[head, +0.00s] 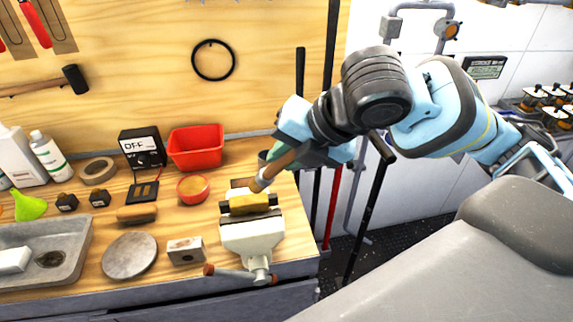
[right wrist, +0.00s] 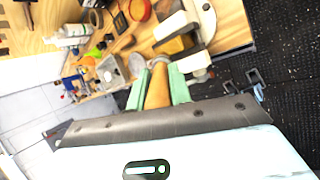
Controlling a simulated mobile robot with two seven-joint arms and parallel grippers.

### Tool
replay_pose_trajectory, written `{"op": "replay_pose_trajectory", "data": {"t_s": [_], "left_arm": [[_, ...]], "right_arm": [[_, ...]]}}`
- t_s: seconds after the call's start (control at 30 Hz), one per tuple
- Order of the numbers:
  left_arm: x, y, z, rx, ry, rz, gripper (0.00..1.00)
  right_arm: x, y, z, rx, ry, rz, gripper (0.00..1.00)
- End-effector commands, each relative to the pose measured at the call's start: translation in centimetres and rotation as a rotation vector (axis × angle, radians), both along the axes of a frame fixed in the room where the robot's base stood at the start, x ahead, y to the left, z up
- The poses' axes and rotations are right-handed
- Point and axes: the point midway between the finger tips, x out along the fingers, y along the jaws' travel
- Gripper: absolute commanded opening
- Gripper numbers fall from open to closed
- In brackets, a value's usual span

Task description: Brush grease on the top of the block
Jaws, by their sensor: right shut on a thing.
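A yellow block (head: 249,204) sits between the jaws of a pale vise (head: 252,235) at the bench's front right. My right gripper (head: 301,148) is shut on the wooden handle of a brush (head: 280,165), above and to the right of the vise. The brush slants down to the left, its head at the block's back edge; I cannot tell whether it touches. In the right wrist view the handle (right wrist: 158,88) lies between the green fingers, and the block (right wrist: 178,45) shows beyond. A small red pot (head: 193,188) with tan contents stands left of the vise. My left gripper is not in view.
A red bin (head: 196,147) and a meter (head: 142,147) stand at the back. A round disc (head: 129,255), a small metal block with a hole (head: 186,250) and a grey tray (head: 40,252) lie left of the vise. Poles stand right of the bench edge.

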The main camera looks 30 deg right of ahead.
Motion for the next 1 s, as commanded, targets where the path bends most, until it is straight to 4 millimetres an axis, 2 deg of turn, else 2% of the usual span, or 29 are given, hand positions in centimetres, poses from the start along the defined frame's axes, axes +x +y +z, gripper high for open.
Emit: {"op": "replay_pose_trajectory", "data": {"t_s": [0.2,0.67,1.0], "left_arm": [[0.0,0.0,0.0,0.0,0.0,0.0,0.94],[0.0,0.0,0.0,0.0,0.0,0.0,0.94],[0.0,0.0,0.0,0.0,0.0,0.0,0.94]], "right_arm": [[0.0,0.1,1.5,0.001,0.0,0.002,0.0],[0.0,0.0,2.0,0.002,-0.002,0.002,0.0],[0.0,0.1,4.5,0.0,-0.003,0.002,0.0]]}}
